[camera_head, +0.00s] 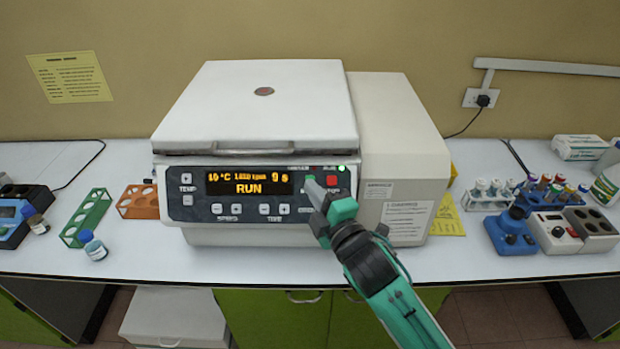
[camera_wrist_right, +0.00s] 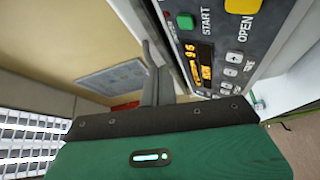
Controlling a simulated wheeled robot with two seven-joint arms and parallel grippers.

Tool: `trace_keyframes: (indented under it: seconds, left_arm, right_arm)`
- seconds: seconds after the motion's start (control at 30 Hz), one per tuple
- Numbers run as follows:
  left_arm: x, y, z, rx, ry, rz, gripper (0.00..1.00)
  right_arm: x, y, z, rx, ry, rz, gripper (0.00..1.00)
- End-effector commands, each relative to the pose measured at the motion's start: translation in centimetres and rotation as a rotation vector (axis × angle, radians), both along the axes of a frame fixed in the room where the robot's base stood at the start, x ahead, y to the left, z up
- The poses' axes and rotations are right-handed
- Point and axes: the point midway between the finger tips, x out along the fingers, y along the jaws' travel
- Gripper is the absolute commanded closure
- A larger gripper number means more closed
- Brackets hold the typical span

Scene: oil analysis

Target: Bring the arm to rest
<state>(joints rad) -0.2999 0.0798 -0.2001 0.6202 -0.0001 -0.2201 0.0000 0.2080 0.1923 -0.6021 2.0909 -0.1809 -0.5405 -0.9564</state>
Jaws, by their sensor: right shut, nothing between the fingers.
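My right gripper (camera_head: 316,192) is shut and empty, in front of the right part of the centrifuge's control panel. Its tip is close to the green START button and the red button (camera_head: 332,181); I cannot tell whether it touches. In the right wrist view the shut fingers (camera_wrist_right: 155,75) point toward the panel, with the green START button (camera_wrist_right: 186,21) beyond them. The centrifuge (camera_head: 255,110) has its lid closed, its display (camera_head: 249,183) reads RUN, and a green light glows at the panel's upper right. My left gripper is not in view.
Left on the bench are a green rack (camera_head: 87,217), an orange rack (camera_head: 138,201) and a blue-capped vial (camera_head: 94,246). At right stand a tube rack (camera_head: 484,196), a blue device (camera_head: 510,232) and a white device (camera_head: 556,232). The bench's front strip is mostly clear.

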Motion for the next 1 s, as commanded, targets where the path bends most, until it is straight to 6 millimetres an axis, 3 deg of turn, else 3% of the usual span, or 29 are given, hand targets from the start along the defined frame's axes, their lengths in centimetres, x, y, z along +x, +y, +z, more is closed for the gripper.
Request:
trace_keyframes:
  seconds: [0.57,0.67,0.77,0.87,1.0]
  left_arm:
    - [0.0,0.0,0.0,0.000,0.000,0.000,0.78]
    - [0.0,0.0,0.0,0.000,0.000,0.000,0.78]
    - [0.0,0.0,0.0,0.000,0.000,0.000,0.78]
    - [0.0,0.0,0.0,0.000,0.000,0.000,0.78]
    - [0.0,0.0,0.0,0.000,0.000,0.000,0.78]
  right_arm:
    - [-0.1,-0.4,-0.5,0.015,0.029,-0.009,1.00]
    - [-0.8,-1.8,-2.5,0.067,0.135,-0.047,1.00]
    - [-2.3,-4.4,-5.9,0.162,0.319,-0.122,1.00]
    - [-4.8,-7.6,-10.1,0.278,0.539,-0.230,1.00]
    - [-9.8,-12.0,-15.4,0.437,0.829,-0.410,1.00]
